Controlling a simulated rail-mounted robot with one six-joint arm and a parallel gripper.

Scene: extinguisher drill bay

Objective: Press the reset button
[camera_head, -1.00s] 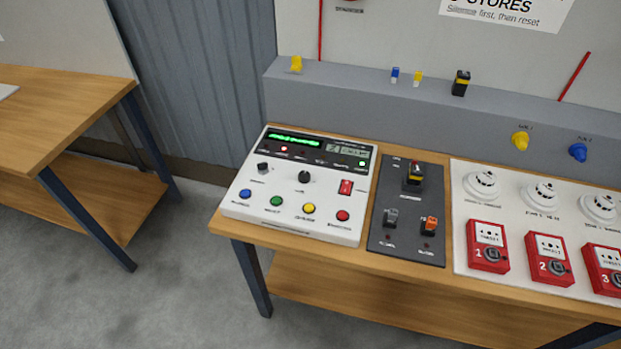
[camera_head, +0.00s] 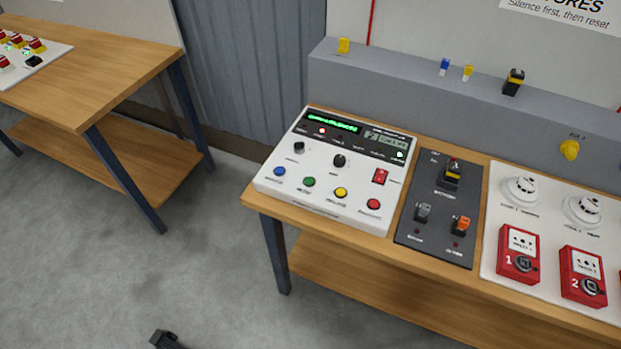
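A white control panel (camera_head: 325,165) lies on the wooden bench, with a lit green display (camera_head: 332,123) and a red lamp lit. Along its front edge sit a blue button (camera_head: 279,171), a green button (camera_head: 309,182), a yellow button (camera_head: 341,192) and a red button (camera_head: 373,204). Their labels are too small to read surely, so I cannot tell which is reset. A dark piece that looks like the tip of my gripper (camera_head: 165,340) shows at the bottom edge, well away from the panel and touching nothing visible. Its fingers are mostly out of frame.
A dark switch plate (camera_head: 407,239) with raised switches lies right of the panel. Beyond it, a white board (camera_head: 500,272) carries detectors and red call points. A grey ledge (camera_head: 400,95) runs behind. Another wooden table (camera_head: 90,70) stands left, with open floor between.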

